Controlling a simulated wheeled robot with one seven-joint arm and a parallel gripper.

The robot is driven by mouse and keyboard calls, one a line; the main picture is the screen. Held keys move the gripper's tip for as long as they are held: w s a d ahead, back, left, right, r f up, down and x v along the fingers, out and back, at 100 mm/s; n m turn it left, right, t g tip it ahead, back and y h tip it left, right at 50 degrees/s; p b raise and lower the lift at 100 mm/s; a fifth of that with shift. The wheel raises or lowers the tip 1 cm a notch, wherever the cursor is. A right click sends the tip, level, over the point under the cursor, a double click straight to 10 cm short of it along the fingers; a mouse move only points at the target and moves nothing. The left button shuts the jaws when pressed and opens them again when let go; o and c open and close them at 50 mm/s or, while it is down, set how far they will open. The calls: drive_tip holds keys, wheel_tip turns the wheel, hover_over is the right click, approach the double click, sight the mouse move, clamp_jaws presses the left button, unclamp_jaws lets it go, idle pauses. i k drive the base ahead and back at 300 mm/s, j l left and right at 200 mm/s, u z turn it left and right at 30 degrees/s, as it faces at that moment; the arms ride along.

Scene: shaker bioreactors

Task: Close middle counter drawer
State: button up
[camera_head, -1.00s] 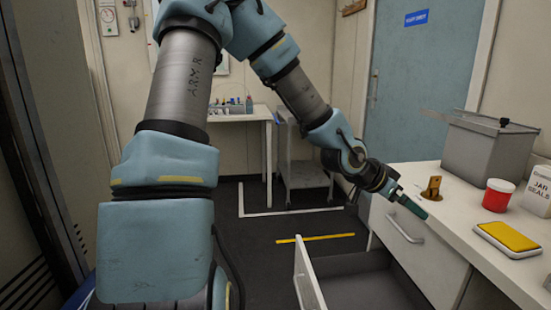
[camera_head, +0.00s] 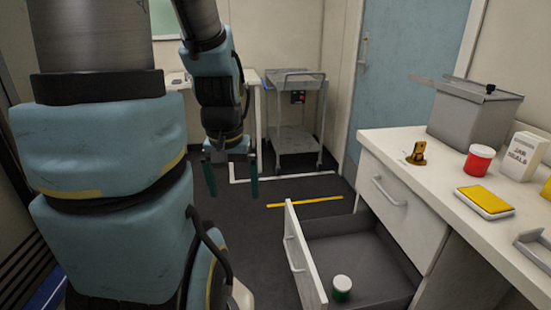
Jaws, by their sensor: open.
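The open counter drawer (camera_head: 307,262) sticks out from the white counter (camera_head: 445,161) at the lower middle. Its white front with a metal handle (camera_head: 292,254) faces left, towards my arm. A small jar with a white lid (camera_head: 342,288) stands inside the drawer near its front. My gripper (camera_head: 230,182) hangs down, open and empty, with its two green fingers apart. In the picture it is left of the drawer front and above it, not touching it. A closed drawer (camera_head: 388,190) with a handle shows in the counter behind the open one.
On the counter are a grey bin (camera_head: 470,118), a red jar (camera_head: 479,160), a jar seals box (camera_head: 522,157), a yellow-topped pad (camera_head: 485,200) and a brass piece (camera_head: 416,153). A grey cart (camera_head: 295,120) stands at the back. The dark floor left of the drawer is clear.

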sight(357, 247)
drive_tip(key=l+u, duration=0.15)
drive_tip(key=l, duration=0.7)
drive_tip(key=u, duration=1.4)
